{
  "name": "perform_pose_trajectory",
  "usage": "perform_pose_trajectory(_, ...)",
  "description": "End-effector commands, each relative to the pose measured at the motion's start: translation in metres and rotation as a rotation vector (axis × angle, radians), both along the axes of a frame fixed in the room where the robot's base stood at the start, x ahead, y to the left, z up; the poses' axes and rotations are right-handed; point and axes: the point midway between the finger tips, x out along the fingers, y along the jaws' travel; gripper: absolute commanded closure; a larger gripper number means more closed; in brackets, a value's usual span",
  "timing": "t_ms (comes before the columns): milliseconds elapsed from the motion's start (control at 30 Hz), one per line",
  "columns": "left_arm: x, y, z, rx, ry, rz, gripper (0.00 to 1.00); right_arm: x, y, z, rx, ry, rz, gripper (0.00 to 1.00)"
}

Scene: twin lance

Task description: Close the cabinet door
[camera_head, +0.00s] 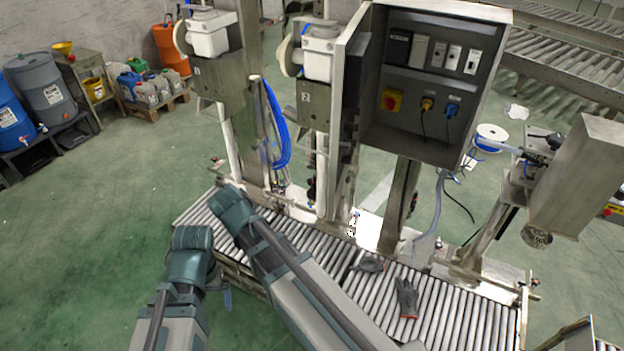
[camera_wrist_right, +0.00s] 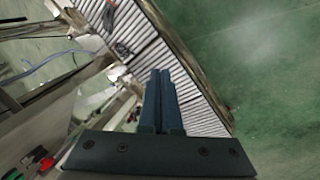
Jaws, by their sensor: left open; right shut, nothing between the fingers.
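The cabinet (camera_head: 436,152) is a grey box on a post in the head view. Its front is open and shows sockets and switches inside. A tall narrow panel (camera_head: 350,42) at its left edge, seen almost edge-on, looks like the door standing open. My left gripper (camera_head: 226,292) is low at the left, below the roller conveyor's near edge, well apart from the cabinet; it is open, with its fingers only partly visible. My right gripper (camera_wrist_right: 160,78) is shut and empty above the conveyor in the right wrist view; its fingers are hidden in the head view.
The roller conveyor (camera_head: 450,315) runs below the cabinet, with dark gloves (camera_head: 406,297) lying on it. Two filling heads (camera_head: 208,35) on columns stand left of the cabinet. A metal box (camera_head: 582,178) on a post stands at the right. Green floor is clear at the left.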

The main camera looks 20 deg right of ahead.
Motion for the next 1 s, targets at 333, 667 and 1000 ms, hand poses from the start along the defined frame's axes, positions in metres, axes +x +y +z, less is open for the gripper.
perform_pose_trajectory(333, 0.000, 0.000, 0.099, -0.001, 0.001, 0.003, 0.06, 0.077, -0.057, 0.117, -0.197, -0.173, -0.386, 1.00)
perform_pose_trajectory(667, 0.000, 0.000, 0.133, -0.001, 0.002, 0.004, 0.06, 0.108, -0.091, 0.165, -0.305, -0.299, -0.594, 1.00)
perform_pose_trajectory(1000, 0.000, 0.000, 0.126, -0.001, 0.002, 0.004, 0.06, 0.108, -0.091, 0.159, -0.309, -0.304, -0.602, 1.00)
